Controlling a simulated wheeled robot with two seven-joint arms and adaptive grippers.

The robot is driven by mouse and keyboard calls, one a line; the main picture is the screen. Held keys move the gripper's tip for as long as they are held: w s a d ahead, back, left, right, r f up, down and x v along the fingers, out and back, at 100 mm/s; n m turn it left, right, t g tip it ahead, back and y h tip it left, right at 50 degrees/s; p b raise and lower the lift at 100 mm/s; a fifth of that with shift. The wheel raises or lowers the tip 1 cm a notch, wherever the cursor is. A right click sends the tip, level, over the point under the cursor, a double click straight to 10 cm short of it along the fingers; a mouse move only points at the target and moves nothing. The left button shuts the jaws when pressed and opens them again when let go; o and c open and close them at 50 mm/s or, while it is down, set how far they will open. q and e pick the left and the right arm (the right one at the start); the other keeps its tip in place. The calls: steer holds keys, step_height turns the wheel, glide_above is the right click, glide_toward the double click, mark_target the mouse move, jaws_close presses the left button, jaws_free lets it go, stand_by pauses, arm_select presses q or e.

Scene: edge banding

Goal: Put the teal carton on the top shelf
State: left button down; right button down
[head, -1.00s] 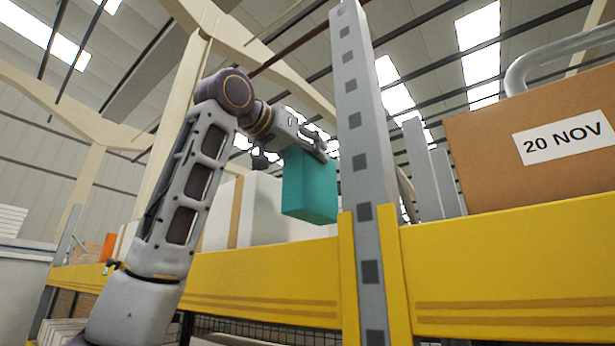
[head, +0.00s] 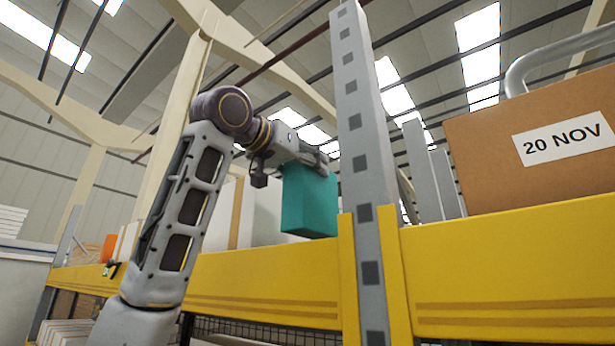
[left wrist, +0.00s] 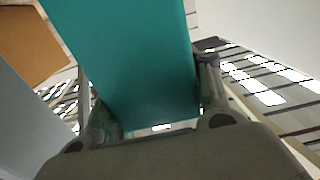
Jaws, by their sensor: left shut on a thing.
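The teal carton (head: 309,203) hangs from my left gripper (head: 318,165) in the head view, at the height of the top shelf's yellow beam (head: 262,285). Its lower edge overlaps the beam's upper edge in the picture, just left of the grey upright. I cannot tell whether it touches the shelf. In the left wrist view the carton (left wrist: 125,60) fills the middle, between the two fingers of my left gripper (left wrist: 155,115), which is shut on it. My right gripper is not in view.
A grey perforated upright (head: 362,150) stands close to the carton's right. Beyond it, a brown box (head: 540,160) labelled 20 NOV sits on the neighbouring bay. A white box (head: 265,215) is behind the carton on the shelf. An orange object (head: 108,248) is farther left.

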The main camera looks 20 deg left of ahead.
arm_select(q)
step_height(320, 180, down, 2)
steer(key=shift+f, duration=0.25)
stand_by(0.5)
steer(key=c, duration=0.7)
jaws_free()
steer(key=shift+r, duration=0.2)
steer(key=shift+b+v, duration=2)
steer(key=shift+v, duration=4)
